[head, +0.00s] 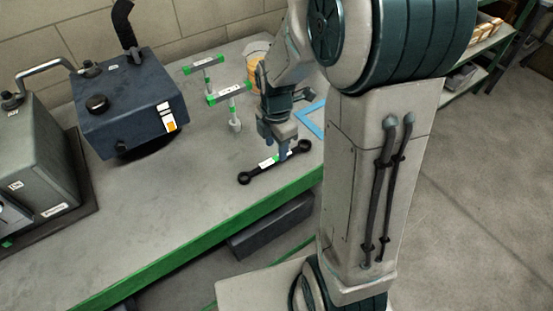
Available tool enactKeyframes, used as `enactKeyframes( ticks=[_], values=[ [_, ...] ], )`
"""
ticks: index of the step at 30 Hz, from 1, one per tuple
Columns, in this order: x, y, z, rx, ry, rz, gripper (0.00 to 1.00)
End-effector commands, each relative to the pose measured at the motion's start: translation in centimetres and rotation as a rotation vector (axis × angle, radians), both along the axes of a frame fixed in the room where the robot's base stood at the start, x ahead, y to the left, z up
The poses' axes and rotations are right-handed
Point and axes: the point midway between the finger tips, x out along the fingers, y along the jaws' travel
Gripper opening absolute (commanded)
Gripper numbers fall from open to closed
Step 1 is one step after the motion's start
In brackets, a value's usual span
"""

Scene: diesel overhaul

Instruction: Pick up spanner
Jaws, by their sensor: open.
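The spanner (256,172) is a dark bar with a ring at each end and a white and green label near its middle. It lies flat on the grey bench top (190,210), close to the green front edge. My gripper (276,156) points down at the spanner's middle, with its fingertips at or just above the handle. The jaws are open. Whether the fingers straddle the handle or touch it cannot be told from this view. My gripper hides part of the handle.
Two labelled stands (234,108) with green-ended bars stand behind the spanner. A dark blue machine box (125,105) stands to the left, and a grey machine (35,155) at the far left. A blue frame (309,119) lies behind my gripper. The bench front left is clear.

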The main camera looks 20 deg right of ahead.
Motion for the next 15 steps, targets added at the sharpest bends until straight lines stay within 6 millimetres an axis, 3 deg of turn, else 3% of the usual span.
enactKeyframes(
  ticks=[9, 15],
  values=[
    [0.3, 0.0, -3.9, 0.000, 0.004, 0.000, 0.44],
    [0.4, 0.0, -4.7, 0.000, 0.001, 0.000, 0.44]
  ],
)
